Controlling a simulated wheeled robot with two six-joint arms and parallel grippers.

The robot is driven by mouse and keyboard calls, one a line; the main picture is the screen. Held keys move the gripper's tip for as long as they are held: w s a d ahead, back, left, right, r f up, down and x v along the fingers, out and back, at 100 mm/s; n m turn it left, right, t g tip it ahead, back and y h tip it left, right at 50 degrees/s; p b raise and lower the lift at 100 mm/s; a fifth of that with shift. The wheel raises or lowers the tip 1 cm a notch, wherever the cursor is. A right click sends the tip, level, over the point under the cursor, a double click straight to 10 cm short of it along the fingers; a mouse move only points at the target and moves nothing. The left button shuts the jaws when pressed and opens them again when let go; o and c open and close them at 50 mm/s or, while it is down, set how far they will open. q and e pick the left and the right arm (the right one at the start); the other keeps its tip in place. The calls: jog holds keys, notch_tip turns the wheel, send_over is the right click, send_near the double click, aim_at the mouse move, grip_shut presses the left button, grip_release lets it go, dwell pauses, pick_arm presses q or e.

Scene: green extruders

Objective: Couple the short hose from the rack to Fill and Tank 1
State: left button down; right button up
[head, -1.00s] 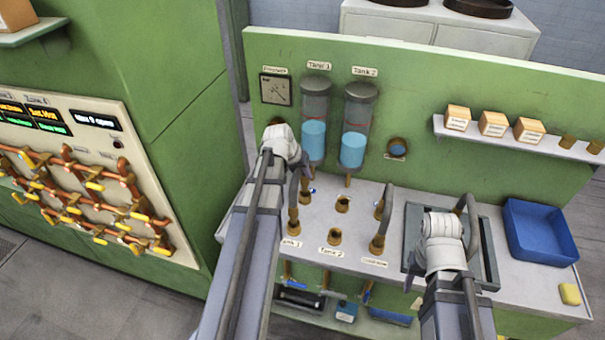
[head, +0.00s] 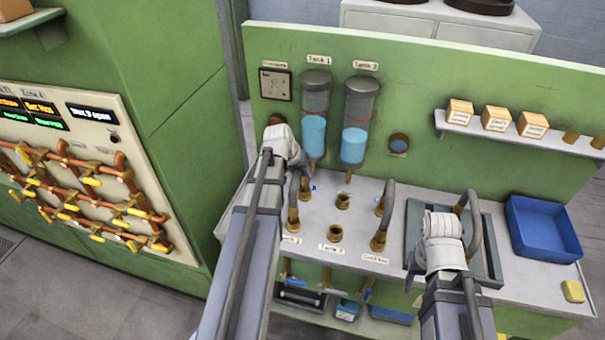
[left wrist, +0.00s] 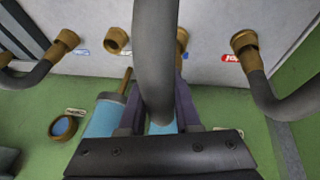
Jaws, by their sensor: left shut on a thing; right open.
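My left gripper (head: 302,178) is shut on a grey arched hose (left wrist: 155,60), which rises between its fingers in the left wrist view. In the head view this hose (head: 294,188) stands at the left sockets, with a brass end (head: 293,217) above the partly hidden Tank 1 label. Whether its ends are fully seated I cannot tell. The Fill label is not readable. My right gripper (head: 412,277) is open over the grey frame (head: 413,215), mostly hidden by its wrist. A grey hose (head: 474,225) stands in that frame beside it.
Another hose (head: 388,205) arches over the bench's right sockets. Two brass sockets are empty, one (head: 335,233) above the Tank 2 label. In the left wrist view a further hose (left wrist: 285,108) stands right of the held one. A blue tray (head: 541,230) and yellow block (head: 573,291) lie right.

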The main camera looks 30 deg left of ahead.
pick_arm(q)
jog(key=shift+f+b, duration=0.85)
jog(key=shift+f, duration=0.1)
jog(key=c, duration=0.5)
grip_release()
jog(key=p+v, duration=0.7)
jog(key=v, duration=0.1)
jog(key=shift+w, duration=0.1)
